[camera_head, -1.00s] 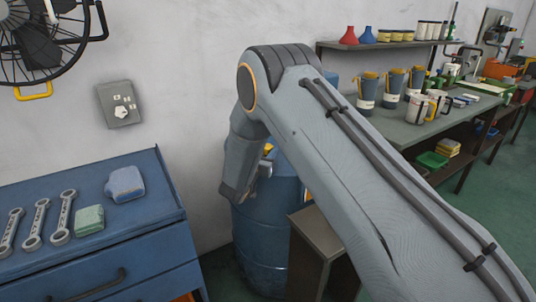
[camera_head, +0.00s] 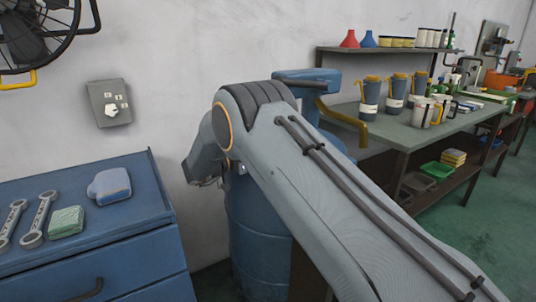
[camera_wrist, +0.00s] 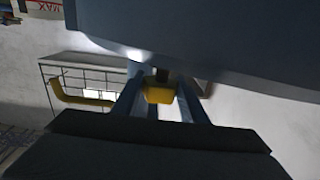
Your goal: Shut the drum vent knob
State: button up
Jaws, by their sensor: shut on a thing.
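The blue drum (camera_head: 255,225) stands on the floor between the blue cabinet and the workbench. A blue pump head (camera_head: 312,78) with a dark handle and a brass-coloured spout (camera_head: 345,125) rises behind my arm. The knob is directly below a large dark surface. Its exact turn angle cannot be told.
A blue cabinet (camera_head: 90,240) with wrenches, a green sponge and a blue cloth-like item is at left. A workbench (camera_head: 415,128) with several containers is at right. A yellow bent pipe (camera_wrist: 75,100) shows left of the knob in the wrist view.

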jog(key=shift+w+r, duration=0.1)
jog(key=shift+r, duration=0.1)
jog(key=o, duration=1)
jog(key=shift+f, duration=0.1)
jog(key=b+v, duration=0.1)
jog(key=v, duration=0.6)
jog(key=shift+a, duration=0.3)
jog(key=shift+s, duration=0.25)
